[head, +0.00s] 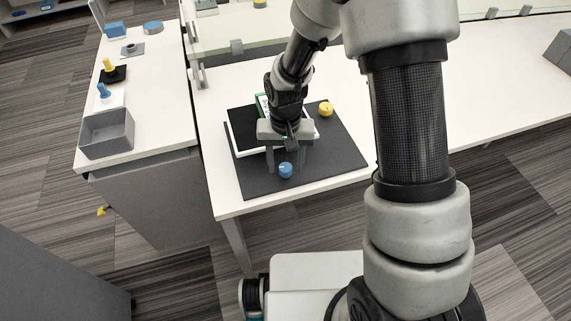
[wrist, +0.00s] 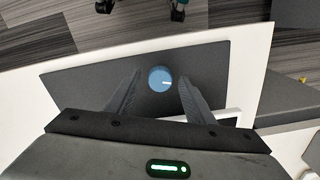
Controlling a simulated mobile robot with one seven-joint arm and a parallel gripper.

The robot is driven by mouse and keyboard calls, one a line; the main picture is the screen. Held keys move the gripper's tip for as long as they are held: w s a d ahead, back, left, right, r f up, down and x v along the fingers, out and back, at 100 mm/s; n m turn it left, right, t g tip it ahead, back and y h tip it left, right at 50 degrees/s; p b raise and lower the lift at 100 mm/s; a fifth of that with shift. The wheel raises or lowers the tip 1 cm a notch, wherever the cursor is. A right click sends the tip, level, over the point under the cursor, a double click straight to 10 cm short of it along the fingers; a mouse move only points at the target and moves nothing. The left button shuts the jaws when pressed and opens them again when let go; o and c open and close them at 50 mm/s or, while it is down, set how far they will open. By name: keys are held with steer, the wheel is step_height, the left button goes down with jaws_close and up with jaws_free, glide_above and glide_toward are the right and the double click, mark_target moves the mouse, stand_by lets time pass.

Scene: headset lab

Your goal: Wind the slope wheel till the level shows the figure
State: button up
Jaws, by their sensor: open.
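A blue round knob (head: 286,170) with a pale mark stands near the front of a dark mat. It also shows in the wrist view (wrist: 160,78), its mark pointing right. My gripper (head: 287,167) points down over it, open, with one finger on each side; in the wrist view the fingers (wrist: 159,73) show gaps to the knob. A yellow knob (head: 326,108) stands further back on the mat. A white-edged board with a black face (head: 242,122) lies behind my gripper, with a green-edged part (head: 262,102) mostly hidden. No level reading is legible. Which knob is the slope wheel, I cannot tell.
The dark mat (head: 338,165) lies on a white table (head: 215,95). A side bench at left holds a grey bin (head: 107,133), a yellow-topped piece (head: 109,68) and a blue-topped piece (head: 103,91). The table is clear to the right of the mat.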

steer(key=shift+f, duration=0.2)
steer(key=shift+c, duration=0.3)
steer(key=c, duration=1)
steer(key=shift+n, duration=0.3)
